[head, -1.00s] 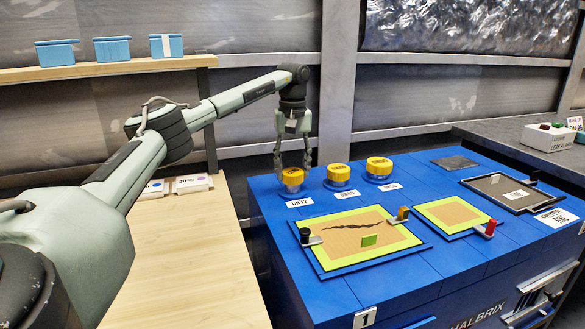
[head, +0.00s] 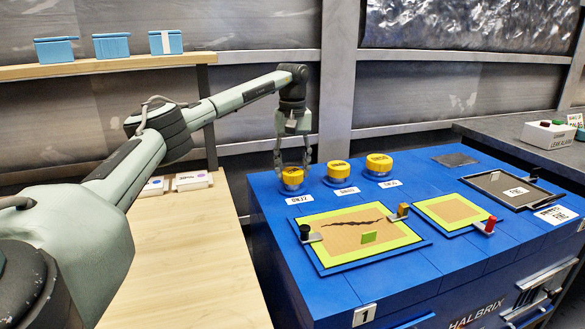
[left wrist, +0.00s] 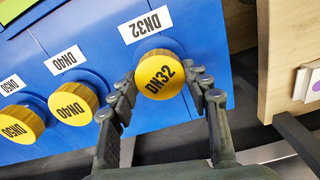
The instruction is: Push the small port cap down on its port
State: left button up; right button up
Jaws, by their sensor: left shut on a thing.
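The small port cap, a yellow round cap marked DN32 (head: 292,178), sits upright at its port on the blue housing, nearest the housing's left edge. In the left wrist view the cap (left wrist: 159,75) is between the two fingers. My left gripper (head: 292,166) reaches down over it from above, shut on its sides. The left gripper also shows in the left wrist view (left wrist: 160,80). The port under the cap is hidden, so I cannot tell how fully the cap is seated. My right gripper is not in view.
The DN40 cap (head: 339,171) and DN50 cap (head: 379,163) stand in a row to the right. In front are a cracked, green-edged panel (head: 360,233) and a smaller panel (head: 450,211). A wooden bench (head: 190,255) is at left; a shelf (head: 110,67) is behind.

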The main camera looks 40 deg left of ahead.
pick_arm(q)
jog(key=shift+f, duration=0.2)
dwell(0.5)
jog(key=o, duration=0.8)
jog(key=shift+o, duration=0.2)
notch_tip(320, 180, up, 12)
jog(key=shift+f, duration=0.1)
notch_tip(320, 180, down, 12)
jog(key=shift+r, duration=0.2)
dwell(0.4)
jog(key=shift+r, duration=0.1)
